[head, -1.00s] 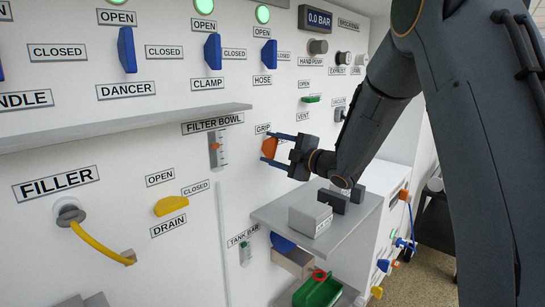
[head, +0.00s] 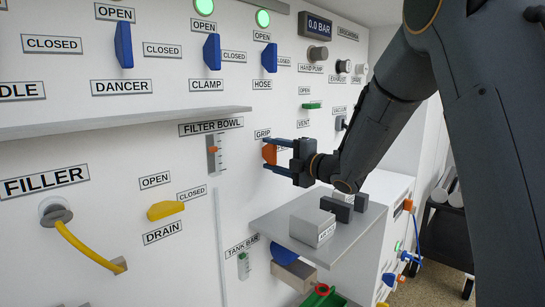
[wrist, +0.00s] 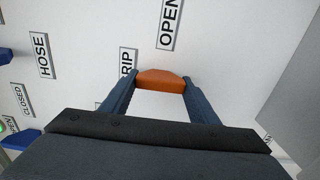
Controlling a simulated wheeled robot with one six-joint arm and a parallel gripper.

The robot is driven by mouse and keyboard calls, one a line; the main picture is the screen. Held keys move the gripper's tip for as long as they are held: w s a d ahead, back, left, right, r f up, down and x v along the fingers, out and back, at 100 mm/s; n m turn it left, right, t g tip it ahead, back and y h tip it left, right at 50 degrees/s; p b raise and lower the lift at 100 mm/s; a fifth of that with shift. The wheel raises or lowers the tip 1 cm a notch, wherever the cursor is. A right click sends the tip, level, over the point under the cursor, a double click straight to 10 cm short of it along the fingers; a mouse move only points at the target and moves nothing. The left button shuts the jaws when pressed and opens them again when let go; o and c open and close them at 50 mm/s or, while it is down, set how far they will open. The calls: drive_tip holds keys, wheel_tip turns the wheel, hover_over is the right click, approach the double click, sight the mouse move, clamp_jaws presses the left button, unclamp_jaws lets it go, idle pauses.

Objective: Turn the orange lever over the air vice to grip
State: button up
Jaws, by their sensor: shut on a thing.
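The orange lever (head: 269,153) sits on the white panel just below the GRIP label (head: 262,134). My gripper (head: 268,154) reaches it from the right, with one blue finger above and one below. In the wrist view the lever (wrist: 160,82) lies between the two fingertips (wrist: 160,86), which press on its two ends. The OPEN label (wrist: 170,22) shows beyond the lever in the wrist view. The air vice is probably the grey block and dark jaws (head: 338,208) on the shelf below the lever; I cannot be sure.
A grey shelf (head: 290,235) juts out below my gripper, with a light grey block (head: 312,226) on it. A long ledge (head: 120,125) runs along the panel at left. The yellow drain lever (head: 165,210) and blue hose lever (head: 269,58) are clear of my arm.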

drive_tip(key=shift+f, duration=0.1)
drive_tip(key=o, duration=1)
drive_tip(key=shift+o, duration=0.2)
drive_tip(key=v, duration=0.7)
drive_tip(key=shift+s+d, duration=0.3)
drive_tip(key=shift+s, duration=0.05)
